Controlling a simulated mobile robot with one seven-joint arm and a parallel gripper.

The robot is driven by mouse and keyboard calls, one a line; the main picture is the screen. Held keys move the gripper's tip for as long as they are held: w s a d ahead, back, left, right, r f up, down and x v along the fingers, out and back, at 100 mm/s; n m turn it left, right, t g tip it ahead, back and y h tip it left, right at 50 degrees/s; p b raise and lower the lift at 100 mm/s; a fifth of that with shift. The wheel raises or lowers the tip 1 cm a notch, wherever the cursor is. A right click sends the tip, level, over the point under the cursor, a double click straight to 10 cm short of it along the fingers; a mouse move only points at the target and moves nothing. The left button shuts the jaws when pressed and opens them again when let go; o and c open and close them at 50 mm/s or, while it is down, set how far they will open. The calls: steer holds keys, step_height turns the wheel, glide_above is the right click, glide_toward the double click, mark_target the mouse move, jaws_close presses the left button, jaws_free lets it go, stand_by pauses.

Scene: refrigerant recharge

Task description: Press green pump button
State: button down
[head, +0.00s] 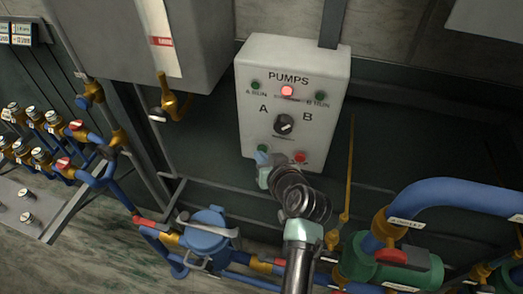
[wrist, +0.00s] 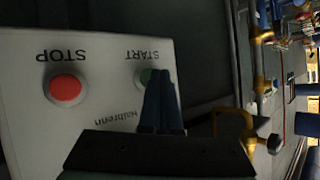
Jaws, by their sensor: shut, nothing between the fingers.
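The pump box (head: 318,70) is a pale panel on the wall marked PUMPS. Its green button (head: 262,148) is at the lower left, mostly covered by my gripper in the head view. In the wrist view, which is upside down, the green START button (wrist: 145,75) shows partly behind my gripper (wrist: 160,76). My gripper (head: 262,158) is shut and empty, its tips in front of or at the button. I cannot tell whether they touch it. The red STOP button (wrist: 66,88) is beside it and also shows in the head view (head: 300,157).
A black A/B selector knob (head: 284,124) is above the buttons, under a lit red lamp (head: 287,91). Brass valves and blue pipes stand left, with a blue strainer (head: 208,235) below. A large blue pipe (head: 460,195) and green pump (head: 395,265) are at lower right.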

steer(key=shift+w+d, duration=0.1)
steer(key=shift+w, duration=0.05)
steer(key=shift+r, duration=0.1)
stand_by(0.4)
steer(key=shift+s+a+p, duration=0.3)
steer(key=shift+s+p, duration=0.05)
steer(key=shift+s, duration=0.5)
steer(key=shift+s, duration=0.1)
steer(key=shift+s+a+p, duration=0.25)
steer(key=shift+s+p, duration=0.1)
steer(key=shift+s, duration=0.4)
steer(key=shift+s+a+p, duration=0.3)
steer(key=shift+s, duration=0.5)
steer(key=shift+s+a+p, duration=0.25)
steer(key=shift+s+p, duration=0.1)
steer(key=shift+s, duration=0.4)
